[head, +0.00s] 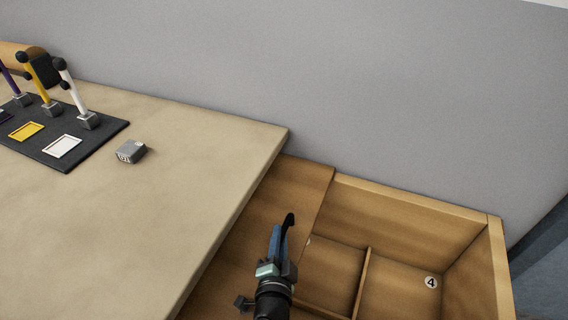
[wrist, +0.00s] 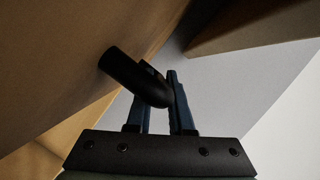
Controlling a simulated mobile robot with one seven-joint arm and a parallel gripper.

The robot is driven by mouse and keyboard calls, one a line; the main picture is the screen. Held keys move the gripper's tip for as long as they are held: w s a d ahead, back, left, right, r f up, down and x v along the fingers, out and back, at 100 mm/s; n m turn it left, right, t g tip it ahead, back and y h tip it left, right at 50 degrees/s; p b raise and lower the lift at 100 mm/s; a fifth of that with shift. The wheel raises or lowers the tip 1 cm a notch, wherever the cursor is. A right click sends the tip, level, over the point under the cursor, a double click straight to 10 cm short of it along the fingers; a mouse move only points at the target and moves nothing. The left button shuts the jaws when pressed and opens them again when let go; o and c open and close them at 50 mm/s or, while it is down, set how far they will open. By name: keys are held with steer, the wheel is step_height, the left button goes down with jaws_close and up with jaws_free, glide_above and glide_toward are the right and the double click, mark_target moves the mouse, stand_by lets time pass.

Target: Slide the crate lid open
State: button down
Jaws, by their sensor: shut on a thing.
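The wooden crate (head: 410,203) stands at the right of the table in the head view. Its brown lid (head: 297,185) lies over the left part, beside the table edge; the right part is uncovered. My gripper (head: 278,238) is at the lid's right side, shut on a black handle (head: 290,222). In the wrist view the black handle (wrist: 132,74) sits between the jaws of my gripper (wrist: 160,92), close to a brown wooden surface, likely the lid (wrist: 60,55). The lid's near end is hidden behind the table and my arm.
Thin dividers (head: 362,285) split the crate's inside, with a round "4" label (head: 431,282) in one compartment. The table (head: 200,190) holds a grey block (head: 130,151) and a dark mat (head: 65,165) with several coloured sticks. A grey wall (head: 350,80) stands behind.

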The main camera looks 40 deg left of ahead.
steer(key=shift+s+a, duration=0.15)
steer(key=shift+a, duration=0.4)
steer(key=c, duration=0.8)
jaws_free()
steer(key=shift+d, duration=0.1)
steer(key=shift+s+d, duration=0.25)
steer(key=shift+s, duration=0.15)
steer(key=b+v, duration=0.2)
steer(key=v, duration=1)
steer(key=shift+w+r, duration=0.1)
